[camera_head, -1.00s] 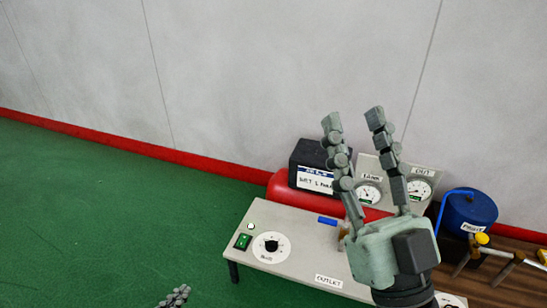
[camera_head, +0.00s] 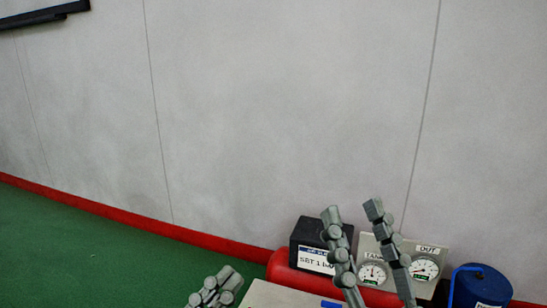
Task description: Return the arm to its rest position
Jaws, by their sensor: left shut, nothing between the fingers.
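My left gripper (camera_head: 218,286) shows only at the bottom edge, left of centre. Its grey-green fingers are together with nothing seen between them, and its palm is out of frame. My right gripper (camera_head: 353,214) stands with its two segmented fingers pointing up and apart, empty. Its palm is below the frame. The fingers overlap the view of the compressor unit, whose red tank (camera_head: 285,270) and grey panel top (camera_head: 265,297) show behind and beside them.
A black box (camera_head: 306,236) with a white label sits on the tank. Two round gauges (camera_head: 424,269) stand right of it. A blue canister (camera_head: 482,285) is at the lower right. The grey wall (camera_head: 280,110) fills the back; green floor (camera_head: 90,250) is clear at left.

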